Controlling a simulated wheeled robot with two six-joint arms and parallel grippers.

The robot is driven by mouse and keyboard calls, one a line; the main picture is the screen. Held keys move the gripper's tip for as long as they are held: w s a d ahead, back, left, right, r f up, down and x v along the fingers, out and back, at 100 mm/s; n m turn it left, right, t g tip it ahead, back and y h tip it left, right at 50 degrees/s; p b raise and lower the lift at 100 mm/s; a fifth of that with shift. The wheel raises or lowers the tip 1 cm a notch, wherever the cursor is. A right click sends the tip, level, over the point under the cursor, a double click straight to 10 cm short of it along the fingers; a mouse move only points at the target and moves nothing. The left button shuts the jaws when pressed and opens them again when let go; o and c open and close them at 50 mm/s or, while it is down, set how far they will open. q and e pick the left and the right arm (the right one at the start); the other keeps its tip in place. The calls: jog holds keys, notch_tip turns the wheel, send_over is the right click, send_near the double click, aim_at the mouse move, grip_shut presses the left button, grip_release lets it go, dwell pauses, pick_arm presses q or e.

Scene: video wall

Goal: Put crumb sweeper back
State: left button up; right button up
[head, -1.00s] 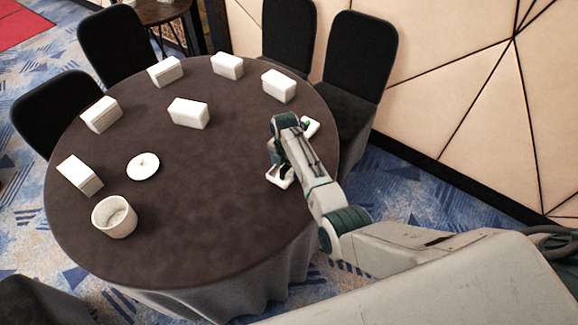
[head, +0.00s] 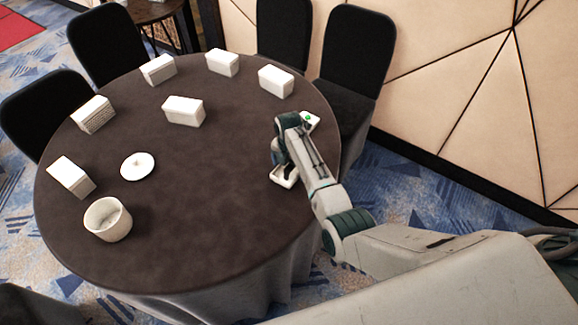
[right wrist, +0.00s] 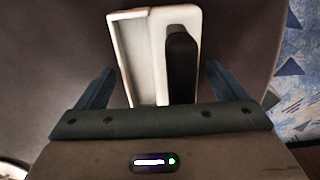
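A white piece with a long black part (right wrist: 180,65), which looks like the crumb sweeper, lies against a white shallow tray-like piece (right wrist: 130,62) on its left in the right wrist view. I cannot tell whether they are joined. In the head view a white tray-like part (head: 284,177) shows on the table's right side below my right wrist. My right gripper (right wrist: 158,85) is open, with its fingers apart on either side of the white pieces. Its fingertips are hidden behind my arm in the head view. My left gripper is not in view.
The round dark table (head: 225,200) carries several white boxes (head: 183,110), a small white disc (head: 138,166) and a white bucket (head: 107,220). Chairs (head: 355,55) and a panelled wall stand behind. The table's middle is clear.

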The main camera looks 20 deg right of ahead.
jog(key=shift+a, duration=0.15)
jog(key=shift+r, duration=0.55)
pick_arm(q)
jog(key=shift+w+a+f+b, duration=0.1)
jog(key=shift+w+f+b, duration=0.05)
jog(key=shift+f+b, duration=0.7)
pick_arm(e)
notch_tip(320, 180, up, 11)
jog(key=shift+r, duration=0.15)
